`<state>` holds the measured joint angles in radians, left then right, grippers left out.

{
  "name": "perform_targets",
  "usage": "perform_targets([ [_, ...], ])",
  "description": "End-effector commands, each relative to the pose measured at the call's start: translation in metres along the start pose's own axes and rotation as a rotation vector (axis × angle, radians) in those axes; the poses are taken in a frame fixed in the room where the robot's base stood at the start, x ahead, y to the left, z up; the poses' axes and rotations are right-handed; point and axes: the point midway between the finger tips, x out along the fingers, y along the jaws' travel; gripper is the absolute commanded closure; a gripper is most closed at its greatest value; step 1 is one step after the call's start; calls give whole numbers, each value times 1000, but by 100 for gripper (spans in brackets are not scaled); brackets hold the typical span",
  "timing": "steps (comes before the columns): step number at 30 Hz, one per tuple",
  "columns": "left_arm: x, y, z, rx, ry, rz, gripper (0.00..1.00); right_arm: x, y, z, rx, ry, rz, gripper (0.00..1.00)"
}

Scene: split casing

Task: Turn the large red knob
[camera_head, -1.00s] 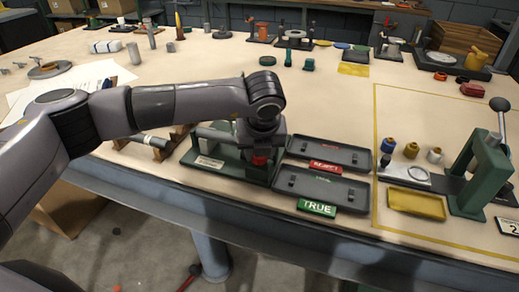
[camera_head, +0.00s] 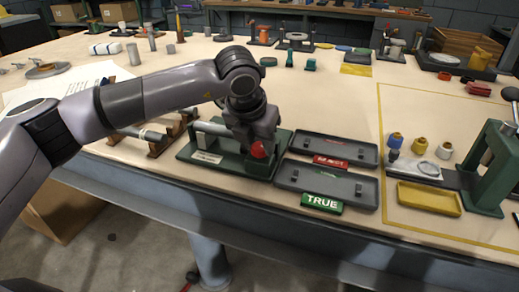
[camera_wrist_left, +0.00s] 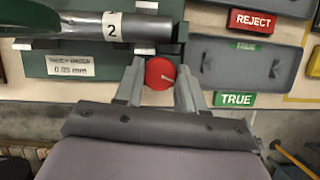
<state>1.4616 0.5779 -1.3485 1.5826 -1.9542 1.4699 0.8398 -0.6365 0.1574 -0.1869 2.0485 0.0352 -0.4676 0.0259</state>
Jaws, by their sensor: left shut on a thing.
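The large red knob (camera_head: 261,149) is at the right end of a green fixture (camera_head: 203,158) near the table's front edge. A grey shaft lies across this fixture. My left gripper (camera_head: 256,143) comes down over the knob from above. In the left wrist view the round red knob (camera_wrist_left: 160,73), with a pale line on its face, sits between the two fingers of my left gripper (camera_wrist_left: 159,80). The fingers are shut on it at both sides. My right gripper is not in view.
Grey trays with a red REJECT label (camera_head: 330,162) and a green TRUE label (camera_head: 322,203) lie just right of the fixture. A green press (camera_head: 492,165), a yellow tray (camera_head: 429,198) and small bobbins stand further right. The mid-table is mostly clear.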

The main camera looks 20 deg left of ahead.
Motion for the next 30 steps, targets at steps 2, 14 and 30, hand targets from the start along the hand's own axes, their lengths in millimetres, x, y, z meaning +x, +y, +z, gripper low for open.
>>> perform_targets([
  [2, 2, 1, -1, 49, 0, -21, 91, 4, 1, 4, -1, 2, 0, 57],
  [14, 0, 2, 0, 219, 0, -90, 91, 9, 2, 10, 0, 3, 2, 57],
  [30, 0, 2, 0, 243, 1, -100, 91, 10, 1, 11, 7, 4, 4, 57],
])
